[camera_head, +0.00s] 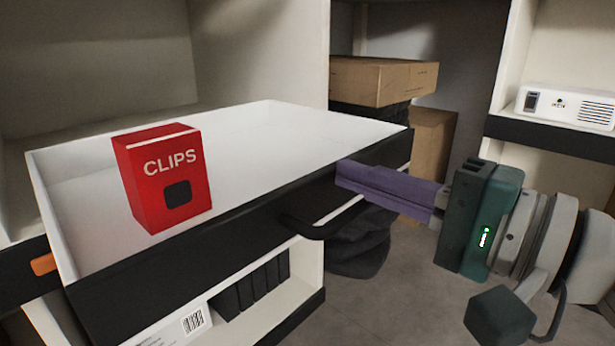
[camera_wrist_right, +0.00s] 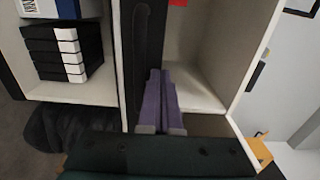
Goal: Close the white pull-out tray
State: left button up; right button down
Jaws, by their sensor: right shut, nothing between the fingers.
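The white pull-out tray (camera_head: 290,135) stands out of the shelf unit, with a dark front and a dark bar handle (camera_head: 318,228). A red CLIPS box (camera_head: 165,180) stands upright inside it toward the left. My right gripper (camera_head: 345,178) has purple fingers, shut and empty, at the right part of the tray's front; whether they touch it I cannot tell. In the right wrist view the shut fingers (camera_wrist_right: 158,80) point along the dark front, beside the tray's white inside (camera_wrist_right: 195,55). A corner of the red box shows at the top. My left gripper is not in view.
Black binders (camera_head: 250,285) stand on the shelf below the tray. Cardboard boxes (camera_head: 385,80) and a dark bag (camera_head: 358,245) are behind and below its right end. A white device (camera_head: 565,105) sits on the right shelf. A small orange thing (camera_head: 43,264) shows left of the tray.

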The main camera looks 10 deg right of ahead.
jog(key=shift+w+a, duration=0.15)
jog(key=shift+w, duration=0.1)
